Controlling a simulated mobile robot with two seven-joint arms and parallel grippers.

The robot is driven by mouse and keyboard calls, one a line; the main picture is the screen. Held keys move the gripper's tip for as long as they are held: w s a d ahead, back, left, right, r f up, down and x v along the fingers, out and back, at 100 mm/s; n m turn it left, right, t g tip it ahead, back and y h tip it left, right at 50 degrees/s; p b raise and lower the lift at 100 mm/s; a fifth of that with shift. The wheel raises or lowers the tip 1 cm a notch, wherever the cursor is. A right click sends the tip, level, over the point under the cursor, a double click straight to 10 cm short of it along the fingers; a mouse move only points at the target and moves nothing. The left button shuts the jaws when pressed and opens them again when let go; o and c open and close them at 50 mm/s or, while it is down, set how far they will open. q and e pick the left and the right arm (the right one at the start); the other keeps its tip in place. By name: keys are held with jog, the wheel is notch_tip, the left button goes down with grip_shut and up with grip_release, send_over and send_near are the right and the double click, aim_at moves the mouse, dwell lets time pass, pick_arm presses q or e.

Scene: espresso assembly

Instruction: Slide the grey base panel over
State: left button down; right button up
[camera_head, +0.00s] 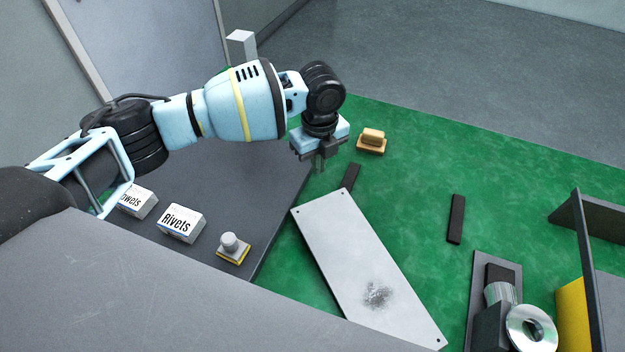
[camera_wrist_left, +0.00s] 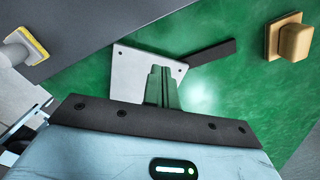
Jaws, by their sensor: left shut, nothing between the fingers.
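The grey base panel (camera_head: 350,262) is a long flat plate with small corner holes and a dark smudge near its lower end. It lies at a slant on the green mat, and its far end shows in the left wrist view (camera_wrist_left: 128,72). My left gripper (camera_head: 320,168) is shut and empty above the far end of the panel. In the left wrist view its fingers (camera_wrist_left: 160,85) overlap the panel's end; I cannot tell if they touch it. The right gripper is not in view.
A dark bar (camera_head: 350,177) lies by the panel's far end, another dark bar (camera_head: 456,219) further right. A wooden block (camera_head: 372,141) sits behind. Rivets box (camera_head: 181,223) and a knobbed piece (camera_head: 232,248) stand left. A metal assembly (camera_head: 500,310) is at lower right.

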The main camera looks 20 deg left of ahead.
aim_at(324, 200)
pick_arm(q)
notch_tip(324, 200, down, 10)
jog(key=shift+r+b, duration=0.1)
jog(key=shift+b, duration=0.2)
dwell(0.4)
jog(key=shift+s+d, duration=0.25)
jog(key=shift+d, duration=0.05)
jog(key=shift+s+d+p, duration=0.3)
jog(key=shift+s+d, duration=0.45)
jog(key=shift+d, duration=0.25)
jog(key=shift+w+a, duration=0.15)
jog(key=shift+a, duration=0.05)
jog(key=shift+r, duration=3.85)
